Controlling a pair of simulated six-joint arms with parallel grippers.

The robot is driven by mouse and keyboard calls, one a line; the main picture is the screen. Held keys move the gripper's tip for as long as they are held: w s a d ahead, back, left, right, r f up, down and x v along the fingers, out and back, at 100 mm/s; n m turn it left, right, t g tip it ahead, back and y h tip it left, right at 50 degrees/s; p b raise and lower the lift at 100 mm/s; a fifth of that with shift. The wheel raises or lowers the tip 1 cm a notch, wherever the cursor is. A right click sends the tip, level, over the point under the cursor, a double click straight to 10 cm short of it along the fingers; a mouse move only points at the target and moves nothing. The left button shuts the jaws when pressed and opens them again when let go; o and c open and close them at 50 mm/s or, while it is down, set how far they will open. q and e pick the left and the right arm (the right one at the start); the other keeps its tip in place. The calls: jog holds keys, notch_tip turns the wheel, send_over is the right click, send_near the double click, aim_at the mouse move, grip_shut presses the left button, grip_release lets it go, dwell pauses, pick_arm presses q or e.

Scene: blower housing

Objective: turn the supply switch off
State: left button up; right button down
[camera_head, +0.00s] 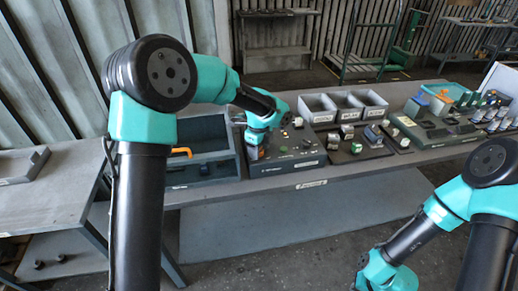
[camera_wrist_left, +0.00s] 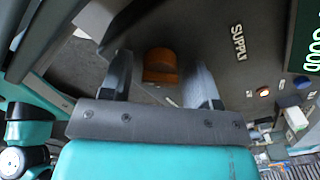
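The supply switch is an orange-brown rocker or knob (camera_wrist_left: 161,66) on a dark panel, with a white "SUPPLY" label (camera_wrist_left: 239,42) to its right in the left wrist view. My left gripper (camera_wrist_left: 160,84) is open, with one finger on each side of the switch. I cannot tell whether the fingers touch it, or which position the switch is in.
A grey open box (camera_head: 212,172) with an orange handle stands left of the control box. Grey bins (camera_head: 318,114) stand behind, and small parts lie to the right.

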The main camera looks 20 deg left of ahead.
pick_arm(q)
jog(key=c, duration=0.8)
jog(key=shift+n, duration=0.5)
jog(key=n, duration=0.3)
jog(key=shift+n, duration=0.3)
jog(key=n, duration=0.4)
jog(key=shift+n, duration=0.3)
jog(key=n, duration=0.8)
jog(key=shift+n, duration=0.4)
